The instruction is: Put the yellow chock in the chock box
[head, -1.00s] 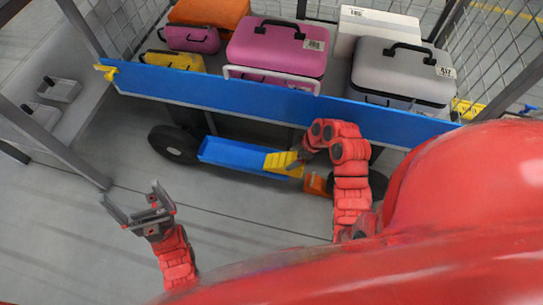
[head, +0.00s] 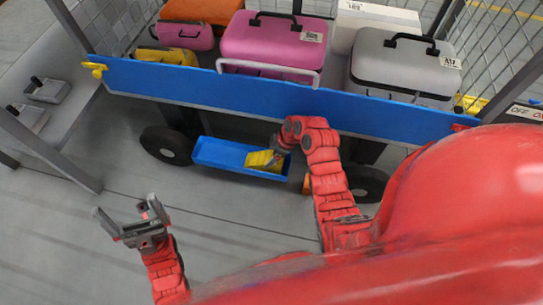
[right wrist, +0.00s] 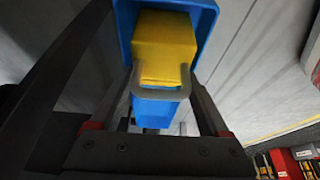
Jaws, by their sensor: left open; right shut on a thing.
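The yellow chock (head: 262,159) is at the right end of the blue chock box (head: 212,153), below the cart's side. My right gripper (head: 279,152) is shut on the chock by its grey handle. In the right wrist view the handle (right wrist: 160,94) lies between my two fingers, and the chock (right wrist: 163,48) shows within the outline of the blue box (right wrist: 208,22). I cannot tell whether the chock touches the box floor. My left gripper (head: 124,213) is open and empty above the floor at the left.
A blue cart side panel (head: 270,98) runs above the box. Suitcases, including a pink one (head: 262,45) and a grey one (head: 400,75), stand on the cart. Dark wheels (head: 166,145) flank the box. Floor at the lower left is clear.

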